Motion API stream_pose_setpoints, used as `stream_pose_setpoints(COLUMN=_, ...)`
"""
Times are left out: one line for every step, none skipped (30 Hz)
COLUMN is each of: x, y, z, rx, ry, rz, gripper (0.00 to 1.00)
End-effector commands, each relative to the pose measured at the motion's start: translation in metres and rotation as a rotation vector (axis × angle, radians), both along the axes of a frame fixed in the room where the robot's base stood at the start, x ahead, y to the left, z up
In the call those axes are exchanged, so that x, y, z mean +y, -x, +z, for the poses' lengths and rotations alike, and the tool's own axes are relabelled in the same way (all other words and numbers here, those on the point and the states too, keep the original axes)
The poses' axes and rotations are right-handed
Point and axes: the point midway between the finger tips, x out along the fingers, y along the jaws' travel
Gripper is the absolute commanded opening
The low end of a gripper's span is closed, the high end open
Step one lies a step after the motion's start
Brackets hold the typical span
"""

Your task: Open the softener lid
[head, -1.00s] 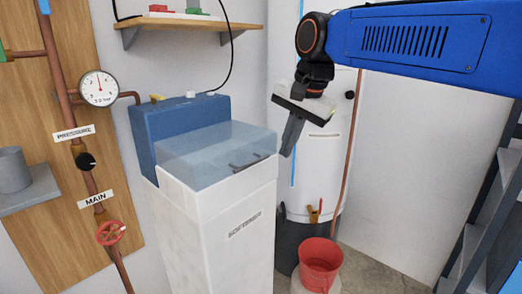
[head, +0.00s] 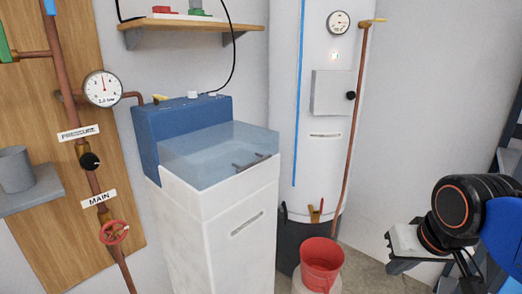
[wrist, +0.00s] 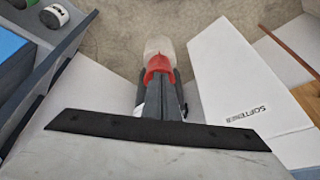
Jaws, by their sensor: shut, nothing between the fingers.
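The softener (head: 222,225) is a white cabinet with a blue raised back section (head: 180,130). Its translucent blue lid (head: 215,152) lies closed over the top. A dark bar handle (head: 250,162) is on the lid near its right front edge. My gripper (head: 404,245) is at the lower right of the head view, well right of the softener and apart from it. In the wrist view my gripper (wrist: 166,92) is shut and empty. The softener's labelled white side (wrist: 235,85) shows at the right there; its lid is not visible in that view.
A red bucket (head: 321,262) stands between the softener and my gripper. A tall white tank (head: 315,100) with a copper pipe (head: 356,110) rises behind it. A wall shelf (head: 190,25) hangs above the softener. Pipes, a gauge (head: 103,88) and a red valve (head: 114,232) are at left.

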Motion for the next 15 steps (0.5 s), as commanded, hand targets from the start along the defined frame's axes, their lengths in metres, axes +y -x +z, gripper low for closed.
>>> stream_pose_setpoints(x=-0.004, y=0.006, z=-0.006, rx=-0.003, ry=0.009, rz=0.006, gripper=0.00)
stream_pose_setpoints(x=-0.005, y=0.009, z=-0.010, rx=-0.004, ry=0.014, rz=0.010, gripper=0.00)
stream_pose_setpoints(x=-0.008, y=0.013, z=-0.015, rx=-0.004, ry=0.022, rz=0.019, gripper=0.00)
stream_pose_setpoints(x=-0.009, y=0.015, z=-0.018, rx=-0.005, ry=0.026, rz=0.022, gripper=0.00)
stream_pose_setpoints(x=-0.011, y=0.018, z=-0.021, rx=-0.007, ry=0.031, rz=0.027, gripper=0.00)
stream_pose_setpoints(x=-0.012, y=0.021, z=-0.025, rx=-0.008, ry=0.037, rz=0.033, gripper=0.00)
stream_pose_setpoints(x=-0.014, y=0.024, z=-0.028, rx=-0.008, ry=0.042, rz=0.036, gripper=0.00)
stream_pose_setpoints(x=-0.015, y=0.026, z=-0.031, rx=-0.009, ry=0.046, rz=0.041, gripper=0.00)
stream_pose_setpoints(x=-0.016, y=0.029, z=-0.034, rx=-0.011, ry=0.052, rz=0.047, gripper=0.00)
stream_pose_setpoints(x=-0.017, y=0.031, z=-0.037, rx=-0.012, ry=0.056, rz=0.051, gripper=0.00)
stream_pose_setpoints(x=-0.019, y=0.034, z=-0.040, rx=-0.012, ry=0.061, rz=0.054, gripper=0.00)
stream_pose_setpoints(x=-0.016, y=0.030, z=-0.037, rx=-0.014, ry=0.047, rz=0.038, gripper=0.00)
stream_pose_setpoints(x=-0.015, y=0.028, z=-0.034, rx=-0.016, ry=0.036, rz=0.025, gripper=0.00)
stream_pose_setpoints(x=-0.013, y=0.026, z=-0.033, rx=-0.017, ry=0.026, rz=0.012, gripper=0.00)
stream_pose_setpoints(x=-0.011, y=0.024, z=-0.030, rx=-0.019, ry=0.012, rz=-0.007, gripper=0.00)
